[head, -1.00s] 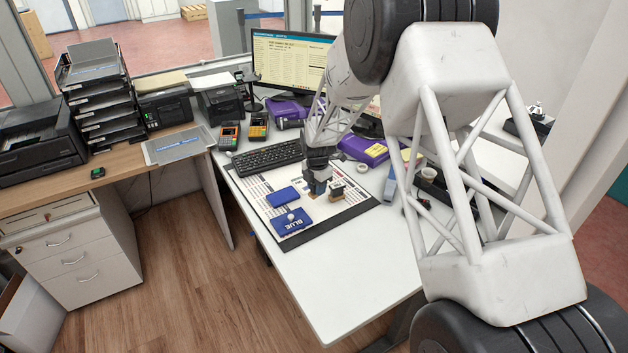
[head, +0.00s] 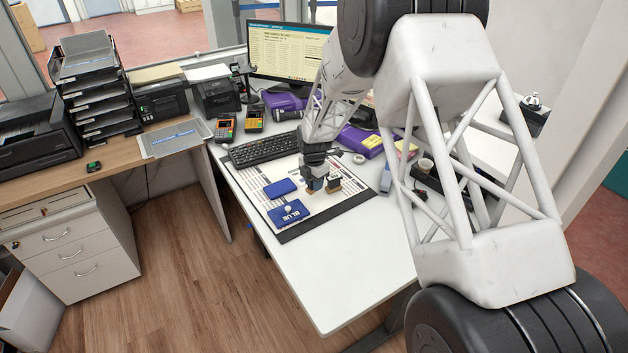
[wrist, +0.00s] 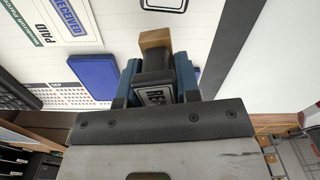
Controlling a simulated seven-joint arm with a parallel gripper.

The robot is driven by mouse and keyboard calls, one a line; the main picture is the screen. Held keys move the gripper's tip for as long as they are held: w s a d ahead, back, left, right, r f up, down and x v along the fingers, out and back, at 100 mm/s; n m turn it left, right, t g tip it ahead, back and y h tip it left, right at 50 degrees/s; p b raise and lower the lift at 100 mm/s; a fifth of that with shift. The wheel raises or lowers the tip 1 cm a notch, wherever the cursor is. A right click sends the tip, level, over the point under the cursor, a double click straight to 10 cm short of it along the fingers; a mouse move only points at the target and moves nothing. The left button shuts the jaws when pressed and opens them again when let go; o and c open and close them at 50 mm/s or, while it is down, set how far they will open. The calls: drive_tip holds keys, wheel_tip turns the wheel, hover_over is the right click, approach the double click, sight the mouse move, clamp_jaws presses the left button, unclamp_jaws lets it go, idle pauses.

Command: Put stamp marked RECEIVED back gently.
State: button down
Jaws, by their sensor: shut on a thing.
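My gripper (head: 313,184) is low over the desk mat (head: 335,212) and shut on a dark stamp. In the wrist view, this stamp (wrist: 157,95) sits between the blue-grey fingers, and its label shows the letters "RE"; the rest is cut off. A wooden block (wrist: 155,40) shows just beyond the fingers; I cannot tell whether it belongs to the held stamp. In the head view, a second stamp (head: 333,187) with a wooden base stands on the mat close to the right of my gripper. Whether the held stamp touches the mat is hidden.
A blue pad (head: 281,188) and a blue case marked BLUE (head: 290,214) lie left of my gripper. The keyboard (head: 264,150) is behind, a tape roll (head: 359,158) back right. The white desk (head: 340,275) is clear in front.

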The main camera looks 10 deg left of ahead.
drive_tip(key=shift+f, duration=1.3)
drive_tip(key=shift+f, duration=0.45)
idle(2.7)
drive_tip(key=c, duration=0.8)
unclamp_jaws()
drive_tip(key=shift+o, duration=0.2)
drive_tip(key=shift+r, duration=3.85)
drive_tip(key=shift+r, duration=0.1)
